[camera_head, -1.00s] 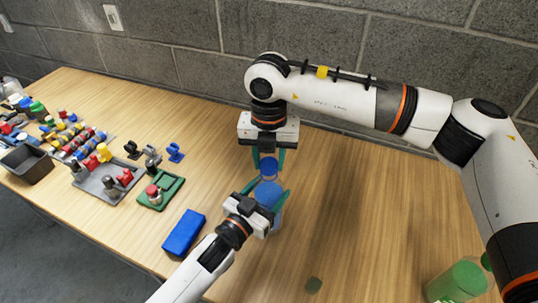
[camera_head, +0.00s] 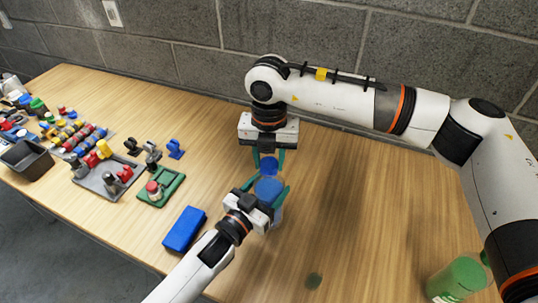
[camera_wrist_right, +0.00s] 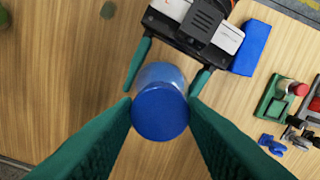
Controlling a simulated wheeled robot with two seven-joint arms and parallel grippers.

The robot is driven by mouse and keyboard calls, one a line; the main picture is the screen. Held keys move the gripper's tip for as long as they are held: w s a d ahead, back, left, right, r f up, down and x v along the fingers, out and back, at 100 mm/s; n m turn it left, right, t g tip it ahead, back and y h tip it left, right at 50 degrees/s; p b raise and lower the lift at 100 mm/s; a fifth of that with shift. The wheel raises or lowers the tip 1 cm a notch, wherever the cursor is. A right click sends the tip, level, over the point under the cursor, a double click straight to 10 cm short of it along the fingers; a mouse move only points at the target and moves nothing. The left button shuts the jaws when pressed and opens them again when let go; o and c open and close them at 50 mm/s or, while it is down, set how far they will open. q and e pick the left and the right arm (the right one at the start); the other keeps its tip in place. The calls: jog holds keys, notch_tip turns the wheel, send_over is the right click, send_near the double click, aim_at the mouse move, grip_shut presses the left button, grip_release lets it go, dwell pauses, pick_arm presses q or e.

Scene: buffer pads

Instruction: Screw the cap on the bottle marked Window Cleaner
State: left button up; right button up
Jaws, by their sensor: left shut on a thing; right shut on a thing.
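A blue cap (camera_head: 269,166) is between the fingertips of my right gripper (camera_head: 268,158), which points down and is shut on it. The cap fills the middle of the right wrist view (camera_wrist_right: 160,111). A clear bottle with blue contents (camera_head: 268,188) stands just below and in front of the cap in the head view. My left gripper (camera_head: 266,197) is shut around the bottle's body. In the right wrist view the bottle (camera_wrist_right: 161,74) shows partly behind the cap. The cap hides the bottle's mouth, so I cannot tell whether they touch. No label is readable.
A blue box (camera_head: 184,229) lies left of the bottle. A green fixture (camera_head: 160,191), a grey tray (camera_head: 88,181) and a dark bin (camera_head: 26,160) are further left. A green bottle (camera_head: 458,279) stands at the lower right, and a small dark green disc (camera_head: 314,281) lies in front. The right tabletop is mostly clear.

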jog(key=m, duration=1.3)
jog(key=shift+m, duration=0.4)
jog(key=m, duration=0.3)
jog(key=shift+s+a+m, duration=0.1)
jog(key=shift+a+m, duration=0.1)
jog(key=shift+m, duration=0.1)
jog(key=shift+d+m, duration=0.15)
jog(key=shift+m, duration=0.95)
jog(key=o, duration=0.9)
jog(key=shift+o, duration=0.2)
